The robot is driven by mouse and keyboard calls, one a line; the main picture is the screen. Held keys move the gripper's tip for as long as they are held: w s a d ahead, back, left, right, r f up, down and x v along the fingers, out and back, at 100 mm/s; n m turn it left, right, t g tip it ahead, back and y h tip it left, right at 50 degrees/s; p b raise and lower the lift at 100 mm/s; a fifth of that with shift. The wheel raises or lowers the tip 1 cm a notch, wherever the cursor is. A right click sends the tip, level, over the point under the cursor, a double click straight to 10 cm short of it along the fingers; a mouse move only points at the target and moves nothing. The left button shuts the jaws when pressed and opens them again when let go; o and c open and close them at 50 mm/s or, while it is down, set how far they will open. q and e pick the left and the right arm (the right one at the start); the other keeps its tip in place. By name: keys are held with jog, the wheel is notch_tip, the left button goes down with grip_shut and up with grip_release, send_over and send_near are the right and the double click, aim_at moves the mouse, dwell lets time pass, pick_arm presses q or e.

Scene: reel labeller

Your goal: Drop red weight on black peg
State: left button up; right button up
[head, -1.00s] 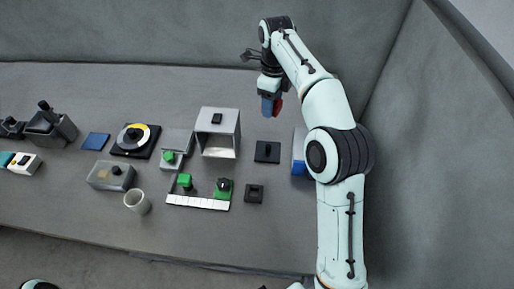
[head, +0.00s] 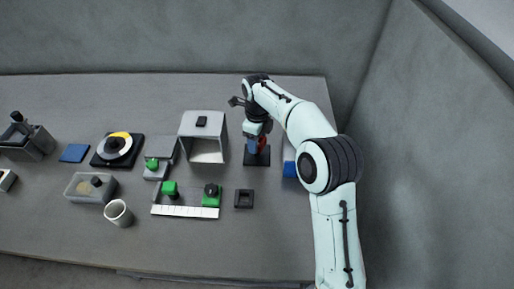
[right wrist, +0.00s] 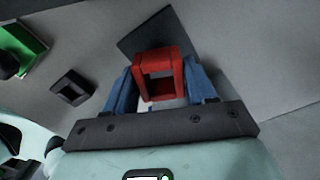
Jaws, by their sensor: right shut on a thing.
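My right gripper (head: 257,143) is shut on the red weight (head: 262,143), low over the black square base (head: 257,160) of the black peg. In the right wrist view the red weight (right wrist: 155,60) is a square ring with a square hole, held between two blue fingers (right wrist: 160,80). The black base (right wrist: 146,38) lies beyond it, partly covered by it. The peg itself is hidden in both views, so I cannot tell whether the ring is around it or above it. My left gripper is not in view.
A grey open box (head: 203,128) stands just left of the gripper. A blue and white object (head: 289,170) is close on the right, partly behind my arm. A small black square frame (head: 244,198) lies in front. The table's front right is clear.

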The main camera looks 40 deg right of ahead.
jog(key=shift+f, duration=1.75)
jog(key=shift+f+b, duration=0.15)
jog(key=shift+b, duration=0.15)
jog(key=o, duration=1.3)
notch_tip(320, 180, up, 12)
jog(key=p, duration=0.2)
jog(key=shift+p, duration=0.3)
